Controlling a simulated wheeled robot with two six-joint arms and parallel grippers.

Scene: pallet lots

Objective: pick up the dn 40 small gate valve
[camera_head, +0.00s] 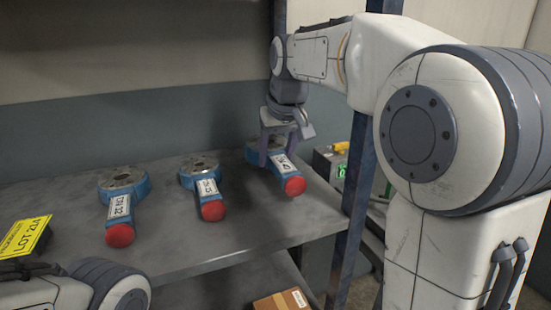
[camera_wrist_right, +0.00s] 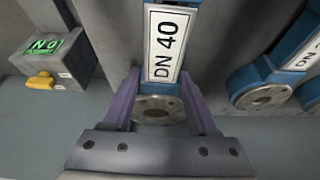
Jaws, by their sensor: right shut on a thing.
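The DN 40 valve (camera_head: 286,172) is blue with a white label and a red round end, at the right of the shelf row. My right gripper (camera_head: 277,158) comes down over it from above and is shut on it. In the right wrist view the DN 40 label (camera_wrist_right: 165,45) and a round metal flange (camera_wrist_right: 160,109) show between the purple fingers of the right gripper (camera_wrist_right: 162,105). I cannot tell whether the valve touches the shelf. Part of my left arm shows at lower left, but its gripper is out of view.
Two similar blue valves with red ends, one in the middle (camera_head: 206,187) and one at left (camera_head: 122,206), lie on the grey shelf (camera_head: 190,245). A yellow LOT 2L4 sign (camera_head: 25,237) stands at left. A blue post (camera_head: 357,180) rises at the right. A cardboard box (camera_head: 281,301) is below.

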